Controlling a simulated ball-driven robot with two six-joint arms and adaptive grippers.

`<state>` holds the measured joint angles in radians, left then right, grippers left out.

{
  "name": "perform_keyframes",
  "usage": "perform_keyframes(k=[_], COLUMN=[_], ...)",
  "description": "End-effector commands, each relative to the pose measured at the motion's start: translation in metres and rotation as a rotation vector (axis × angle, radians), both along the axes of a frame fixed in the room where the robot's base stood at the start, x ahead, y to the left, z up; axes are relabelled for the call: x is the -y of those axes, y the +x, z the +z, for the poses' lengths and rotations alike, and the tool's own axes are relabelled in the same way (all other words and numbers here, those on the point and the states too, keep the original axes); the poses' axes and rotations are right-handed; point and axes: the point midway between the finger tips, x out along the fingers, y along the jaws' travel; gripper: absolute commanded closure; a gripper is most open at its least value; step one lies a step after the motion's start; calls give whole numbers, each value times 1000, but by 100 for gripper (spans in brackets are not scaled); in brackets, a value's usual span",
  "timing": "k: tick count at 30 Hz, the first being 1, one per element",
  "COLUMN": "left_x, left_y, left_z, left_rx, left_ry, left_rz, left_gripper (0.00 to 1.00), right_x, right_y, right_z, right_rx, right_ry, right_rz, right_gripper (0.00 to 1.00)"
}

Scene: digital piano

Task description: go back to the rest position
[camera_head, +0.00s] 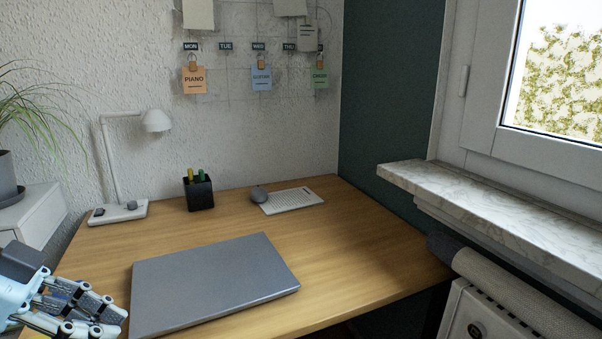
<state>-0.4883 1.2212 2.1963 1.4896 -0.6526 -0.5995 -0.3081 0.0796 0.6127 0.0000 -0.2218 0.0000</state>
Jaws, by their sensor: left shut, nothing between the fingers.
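My left gripper (106,312) is at the lower left corner, shut and empty. Its grey fingers point right, close to the near left edge of the closed grey laptop (212,282) in the picture. I cannot tell whether they touch it or how high they are above the desk. My right gripper is not in view. No piano shows in this view.
A marble window sill (490,209) juts in at right. The desk's right part is clear.

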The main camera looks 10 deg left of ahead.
Motion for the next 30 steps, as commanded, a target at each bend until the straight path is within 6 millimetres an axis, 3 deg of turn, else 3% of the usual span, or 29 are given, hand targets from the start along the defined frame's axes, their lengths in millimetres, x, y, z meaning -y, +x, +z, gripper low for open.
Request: perform_keyframes(k=[2, 12, 19, 30], left_x=[2, 16, 29, 31], left_y=[-3, -25, -44, -76], left_z=[-3, -28, -53, -83], left_rx=[-5, -39, -79, -217], left_ry=[2, 44, 111, 294], left_rz=[1, 17, 85, 467], left_gripper=[100, 100, 100, 100], right_x=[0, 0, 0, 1], right_y=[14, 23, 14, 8], right_z=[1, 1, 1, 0], right_rx=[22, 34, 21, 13], right_ry=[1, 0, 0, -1], right_rz=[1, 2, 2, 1], right_gripper=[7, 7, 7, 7])
